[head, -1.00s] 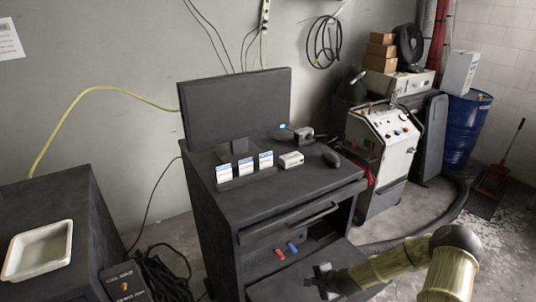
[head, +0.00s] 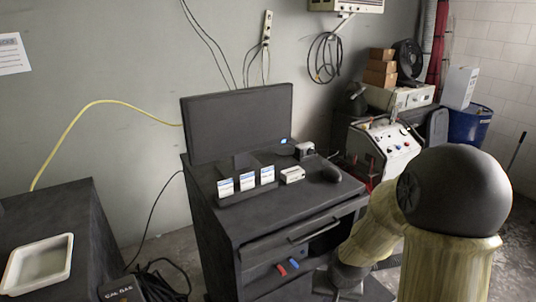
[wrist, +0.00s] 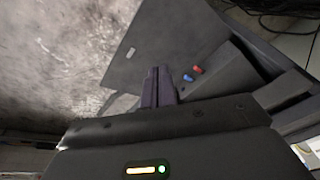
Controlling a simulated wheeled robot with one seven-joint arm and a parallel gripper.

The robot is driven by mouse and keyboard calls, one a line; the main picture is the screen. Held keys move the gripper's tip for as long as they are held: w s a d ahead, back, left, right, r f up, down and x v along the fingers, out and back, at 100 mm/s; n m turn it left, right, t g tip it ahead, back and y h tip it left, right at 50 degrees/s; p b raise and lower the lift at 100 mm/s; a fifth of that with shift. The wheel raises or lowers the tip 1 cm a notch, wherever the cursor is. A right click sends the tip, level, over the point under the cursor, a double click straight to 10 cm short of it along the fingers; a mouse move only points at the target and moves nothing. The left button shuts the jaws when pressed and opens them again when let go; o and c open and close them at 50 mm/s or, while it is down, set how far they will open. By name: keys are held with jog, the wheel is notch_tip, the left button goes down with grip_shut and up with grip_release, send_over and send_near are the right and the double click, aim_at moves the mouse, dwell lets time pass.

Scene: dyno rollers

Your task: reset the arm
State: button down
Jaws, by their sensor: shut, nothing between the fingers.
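My gripper (wrist: 158,88) is shut and empty in the wrist view, its two dark fingers together. It hangs over the dark lower part of the black cabinet (head: 215,232). In the head view my arm comes in from the lower right, and its large dark joint and yellowish links cover much of that side. The fingertips are hard to make out there. A red item (head: 294,263) and a blue item (head: 281,269) sit in the cabinet's open compartment. The red item (wrist: 197,69) and blue item (wrist: 188,78) lie to the right of the fingers in the wrist view, apart from them.
A monitor (head: 238,122), white cards (head: 247,180) and a small white box (head: 292,174) stand on the cabinet top. A white tray (head: 38,265) rests on the left bench. A wheeled machine (head: 393,145) and a blue drum (head: 468,125) stand behind my arm.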

jog(key=s+r+n, duration=0.2)
jog(key=s+r, duration=0.5)
jog(key=s, duration=0.1)
jog(key=shift+h, duration=0.3)
jog(key=shift+d, duration=0.1)
